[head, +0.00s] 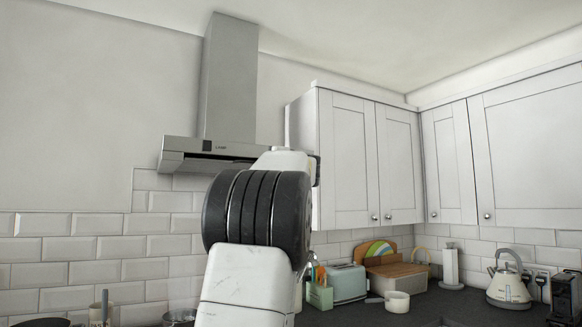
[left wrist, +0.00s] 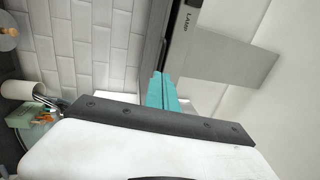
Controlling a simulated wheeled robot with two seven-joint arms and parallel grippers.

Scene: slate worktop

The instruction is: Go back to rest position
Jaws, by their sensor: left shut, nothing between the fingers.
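My left gripper (left wrist: 162,92) shows in the left wrist view as teal fingers held together, with nothing between them. It is up in the air in front of the tiled wall and the extractor hood (left wrist: 205,45). In the head view, one of my arms, white with a black ribbed joint, rises through the middle, and no gripper fingers can be made out there. My right gripper is not in view.
The hood (head: 215,150) and white wall cupboards (head: 350,160) stand behind the arm. On the worktop at the back right are a toaster (head: 346,283), a white pan (head: 397,301), a kettle (head: 508,286) and a paper roll holder (head: 450,265). The upper left is clear.

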